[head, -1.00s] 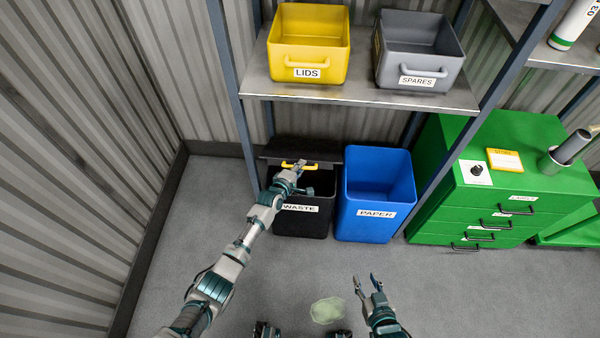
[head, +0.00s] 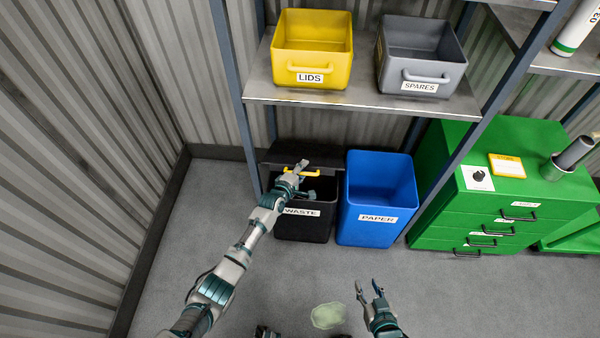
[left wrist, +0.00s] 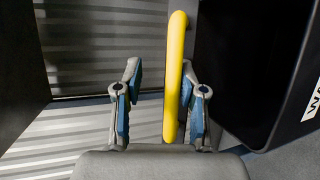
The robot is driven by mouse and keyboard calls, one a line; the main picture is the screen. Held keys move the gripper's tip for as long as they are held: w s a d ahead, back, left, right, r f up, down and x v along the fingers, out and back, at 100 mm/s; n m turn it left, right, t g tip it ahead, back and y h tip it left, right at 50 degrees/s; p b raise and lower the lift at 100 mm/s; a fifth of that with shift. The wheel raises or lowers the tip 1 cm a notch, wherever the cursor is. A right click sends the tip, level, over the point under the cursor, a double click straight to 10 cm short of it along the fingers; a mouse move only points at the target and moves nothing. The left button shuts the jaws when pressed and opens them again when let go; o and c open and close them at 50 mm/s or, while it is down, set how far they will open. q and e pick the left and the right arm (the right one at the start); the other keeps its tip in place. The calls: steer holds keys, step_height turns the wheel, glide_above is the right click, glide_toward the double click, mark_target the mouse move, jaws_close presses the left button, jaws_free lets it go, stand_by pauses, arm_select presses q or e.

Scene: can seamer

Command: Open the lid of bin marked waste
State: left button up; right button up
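The black waste bin (head: 306,228) stands on the floor under the shelf, with a white WASTE label. Its dark lid (head: 275,158) is raised at the back, and part of the dark inside shows. The lid has a yellow handle (head: 314,173). My left gripper (head: 299,168) is at the handle over the bin. In the left wrist view, the yellow handle (left wrist: 174,75) passes between the open fingers, close to the right finger, with a gap to the left finger; contact is unclear. My right gripper (head: 369,288) is open and empty, low over the floor.
A blue PAPER bin (head: 377,228) stands right beside the waste bin. A green drawer cabinet (head: 480,215) is further right. The shelf (head: 360,97) above holds a yellow LIDS bin (head: 312,50) and a grey SPARES bin (head: 420,58). A pale green patch (head: 328,315) lies on the clear floor.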

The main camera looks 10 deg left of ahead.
arm_select(q)
steer(key=shift+s+a+r, duration=0.1)
steer(key=shift+s+a, duration=0.05)
steer(key=shift+s, duration=0.35)
steer(key=v, duration=1)
steer(key=shift+s+a+r, duration=0.2)
steer(key=shift+s, duration=0.1)
